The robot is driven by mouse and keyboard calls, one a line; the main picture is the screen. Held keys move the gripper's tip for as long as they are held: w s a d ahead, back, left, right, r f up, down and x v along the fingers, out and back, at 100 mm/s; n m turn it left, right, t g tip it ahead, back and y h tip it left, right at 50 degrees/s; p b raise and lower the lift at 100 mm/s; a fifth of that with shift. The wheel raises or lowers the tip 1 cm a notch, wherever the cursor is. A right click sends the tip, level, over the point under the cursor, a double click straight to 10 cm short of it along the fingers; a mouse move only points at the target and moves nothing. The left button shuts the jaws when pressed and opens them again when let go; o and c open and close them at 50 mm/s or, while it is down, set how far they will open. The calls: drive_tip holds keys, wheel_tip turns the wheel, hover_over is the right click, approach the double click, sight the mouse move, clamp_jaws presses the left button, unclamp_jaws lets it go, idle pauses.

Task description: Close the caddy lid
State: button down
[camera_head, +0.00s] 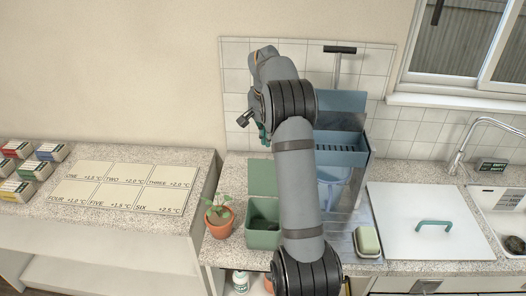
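The caddy appears to be the small green bin (262,238) on the speckled counter, just left of my arm. Its green lid (262,177) stands open, upright at the back of the bin, and the dark inside shows. My arm crosses in front and covers the right part of the bin and lid. My gripper (264,136) is mostly hidden behind my arm's wrist, above the lid in the picture. Only a small part of it shows, so its fingers cannot be made out. I cannot tell whether it touches the lid.
A potted plant (219,217) stands close left of the bin. A blue rack (342,148) stands behind and right of my arm. A soap-like green block (367,241) and a white board with a green handle (434,224) lie to the right, before the sink (501,199).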

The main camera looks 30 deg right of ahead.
sight(267, 175)
drive_tip(key=s+f, duration=0.1)
drive_tip(key=s+a+f, duration=0.1)
drive_tip(key=shift+s+a+f+p, duration=0.2)
drive_tip(key=shift+s+a+p, duration=0.1)
drive_tip(key=shift+s+p, duration=0.1)
idle(0.3)
drive_tip(key=shift+a+b, duration=0.2)
drive_tip(key=shift+b, duration=0.3)
